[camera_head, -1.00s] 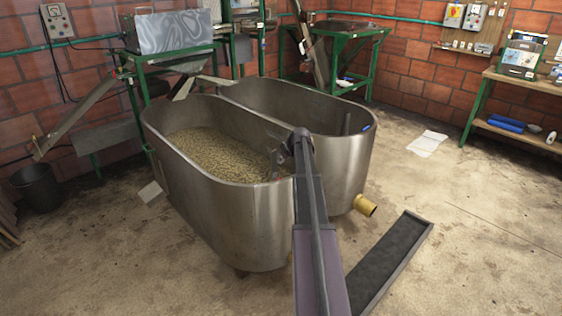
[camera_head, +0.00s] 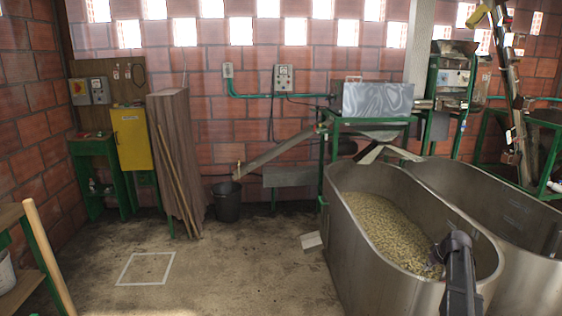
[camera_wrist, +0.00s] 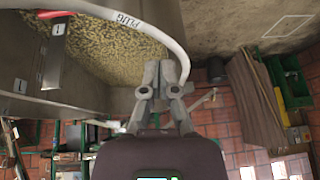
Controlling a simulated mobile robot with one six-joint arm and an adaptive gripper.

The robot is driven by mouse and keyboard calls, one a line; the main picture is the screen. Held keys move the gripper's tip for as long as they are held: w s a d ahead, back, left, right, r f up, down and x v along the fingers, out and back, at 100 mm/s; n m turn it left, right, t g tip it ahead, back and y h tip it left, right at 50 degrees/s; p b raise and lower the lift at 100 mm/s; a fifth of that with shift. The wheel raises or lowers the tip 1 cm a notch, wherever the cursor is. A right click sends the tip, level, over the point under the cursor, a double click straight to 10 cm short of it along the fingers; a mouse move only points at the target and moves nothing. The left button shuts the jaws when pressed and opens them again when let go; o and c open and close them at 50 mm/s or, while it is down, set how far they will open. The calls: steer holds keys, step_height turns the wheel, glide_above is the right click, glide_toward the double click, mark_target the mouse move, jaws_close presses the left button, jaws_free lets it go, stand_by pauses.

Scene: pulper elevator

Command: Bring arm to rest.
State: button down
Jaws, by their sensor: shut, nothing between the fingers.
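My gripper (camera_wrist: 161,72) is shut and empty in the wrist view. Its fingers point toward the top of that picture, in front of the steel tank and its beans. In the head view my arm (camera_head: 460,275) reaches over the near steel tank (camera_head: 385,278) at the lower right. The gripper itself is mostly hidden behind the arm there, so its height above the beans (camera_head: 385,225) cannot be told. The beans also show at the top of the wrist view (camera_wrist: 110,45).
A white cable marked PLUG (camera_wrist: 150,30) crosses close to the wrist camera. A second tank (camera_head: 500,220) adjoins the first. A black bucket (camera_head: 227,201), brown boards (camera_head: 178,150) and a yellow cabinet (camera_head: 131,139) stand along the wall. The floor at left centre is clear around a white square (camera_head: 146,269).

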steer(key=s+a+r+g+p, duration=0.1)
steer(key=s+a+p, duration=0.1)
steer(key=s+a, duration=0.6)
steer(key=s+a+r+g+h+p, duration=0.1)
steer(key=s+a, duration=0.7)
steer(key=a, duration=0.9)
steer(key=s+a+r+m+g+p, duration=0.1)
steer(key=s+a+r+g+p, duration=0.1)
steer(key=s+a, duration=0.6)
steer(key=a+g+p, duration=0.1)
steer(key=a, duration=0.3)
steer(key=shift+s+a+r, duration=0.15)
steer(key=shift+a+r, duration=0.05)
steer(key=shift+a, duration=0.15)
